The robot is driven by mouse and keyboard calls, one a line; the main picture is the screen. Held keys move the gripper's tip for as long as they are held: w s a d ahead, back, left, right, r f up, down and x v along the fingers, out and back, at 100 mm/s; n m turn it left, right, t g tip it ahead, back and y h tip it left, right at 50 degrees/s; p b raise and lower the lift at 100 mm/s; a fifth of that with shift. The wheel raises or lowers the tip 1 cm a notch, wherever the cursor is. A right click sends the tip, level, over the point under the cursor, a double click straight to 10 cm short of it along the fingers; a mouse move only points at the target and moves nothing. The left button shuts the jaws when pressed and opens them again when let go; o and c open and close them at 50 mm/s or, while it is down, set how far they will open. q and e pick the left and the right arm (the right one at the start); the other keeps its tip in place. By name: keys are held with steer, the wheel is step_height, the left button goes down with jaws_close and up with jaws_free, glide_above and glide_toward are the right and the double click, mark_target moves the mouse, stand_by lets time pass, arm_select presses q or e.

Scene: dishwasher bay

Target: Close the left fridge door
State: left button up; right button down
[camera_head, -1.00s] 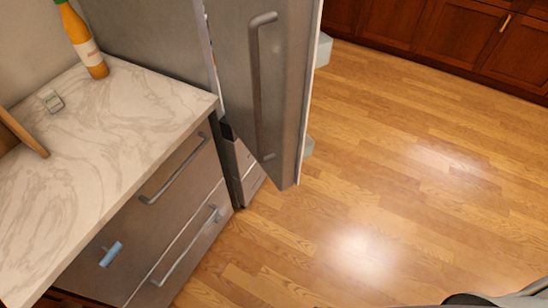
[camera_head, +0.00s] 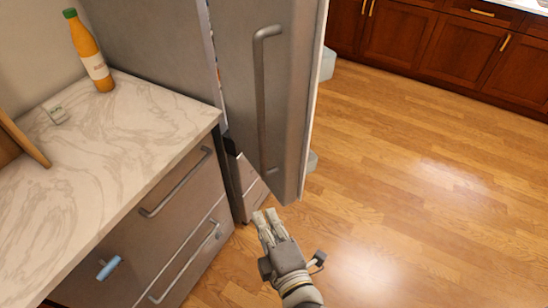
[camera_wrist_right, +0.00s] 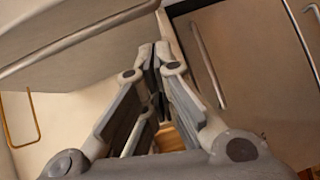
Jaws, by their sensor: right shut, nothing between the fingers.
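The left fridge door (camera_head: 290,110) is grey metal and stands swung open, out from the fridge body (camera_head: 150,50). Its long vertical handle (camera_head: 262,105) faces the counter side. My right gripper (camera_head: 265,216) is shut and empty, just below the door's lower corner and over the floor in this view. I cannot tell whether it touches the door. In the right wrist view the shut fingers (camera_wrist_right: 154,62) point ahead, with a pale panel and a long handle bar at upper left and a drawer front with handles at right. My left gripper is not in view.
A marble counter (camera_head: 110,150) with an orange bottle (camera_head: 90,52) stands at left, above grey drawers with bar handles (camera_head: 180,182). A light blue object (camera_head: 109,268) is on a drawer front. Wood floor (camera_head: 430,220) is clear at right. Brown cabinets (camera_head: 430,50) line the back.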

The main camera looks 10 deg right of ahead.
step_height(320, 180, up, 8)
steer(key=d+f+t, duration=0.1)
steer(key=t, duration=0.1)
steer(key=w+d+p, duration=0.2)
steer(key=w+p, duration=0.3)
steer(key=w, duration=0.6)
steer(key=shift+w+r+n+p, duration=0.15)
steer(key=shift+r+n+p, duration=0.15)
steer(key=shift+n, duration=0.1)
steer(key=shift+d, duration=0.1)
